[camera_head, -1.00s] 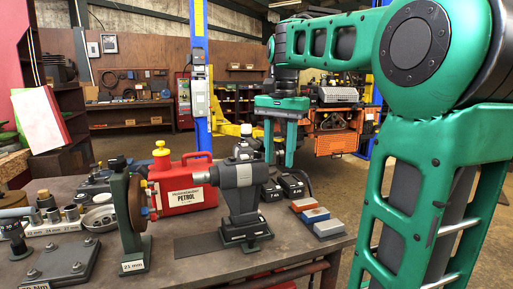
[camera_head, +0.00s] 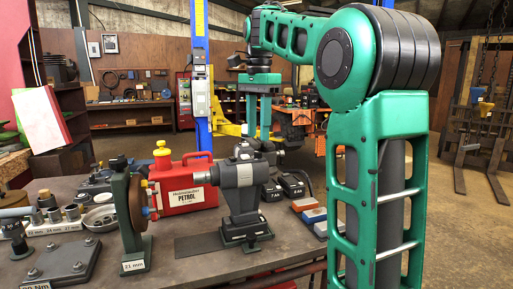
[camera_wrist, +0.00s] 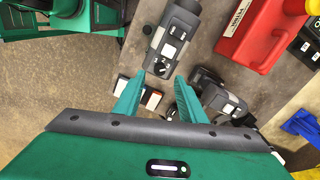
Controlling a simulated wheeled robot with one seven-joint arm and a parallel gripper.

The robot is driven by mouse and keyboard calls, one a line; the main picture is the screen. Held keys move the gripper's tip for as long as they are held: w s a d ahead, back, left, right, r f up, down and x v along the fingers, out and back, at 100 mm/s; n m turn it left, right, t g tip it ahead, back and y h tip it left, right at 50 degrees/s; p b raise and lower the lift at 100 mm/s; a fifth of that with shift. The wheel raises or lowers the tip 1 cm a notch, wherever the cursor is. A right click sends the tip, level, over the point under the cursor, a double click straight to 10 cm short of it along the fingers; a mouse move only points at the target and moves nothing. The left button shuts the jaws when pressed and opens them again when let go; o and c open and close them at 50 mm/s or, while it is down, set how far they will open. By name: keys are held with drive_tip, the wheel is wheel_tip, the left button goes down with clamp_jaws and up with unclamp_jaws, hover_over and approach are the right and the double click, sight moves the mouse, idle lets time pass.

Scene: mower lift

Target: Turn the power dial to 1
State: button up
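A dark grey bench machine (camera_head: 238,185) stands on the workbench. In the wrist view its grey housing (camera_wrist: 180,30) carries light switch plates, and a small round black dial (camera_wrist: 161,68) with pale marks sits at its near end. I take this for the power dial; its exact setting is too small to read. My gripper (camera_head: 258,137) hangs above and behind the machine in the head view. In the wrist view my gripper (camera_wrist: 157,92) is open and empty, its green fingers apart, with the dial just beyond the fingertips. They do not appear to touch it.
A red petrol can (camera_head: 185,187) stands left of the machine, with a brown disc on a green stand (camera_head: 133,225) in front. Dark battery packs (camera_head: 292,186) and small coloured blocks (camera_head: 312,213) lie to the right. A blue lift post (camera_head: 199,60) rises behind.

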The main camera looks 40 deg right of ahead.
sight(258, 152)
drive_tip(key=shift+f, duration=2.6)
drive_tip(key=shift+c, duration=0.6)
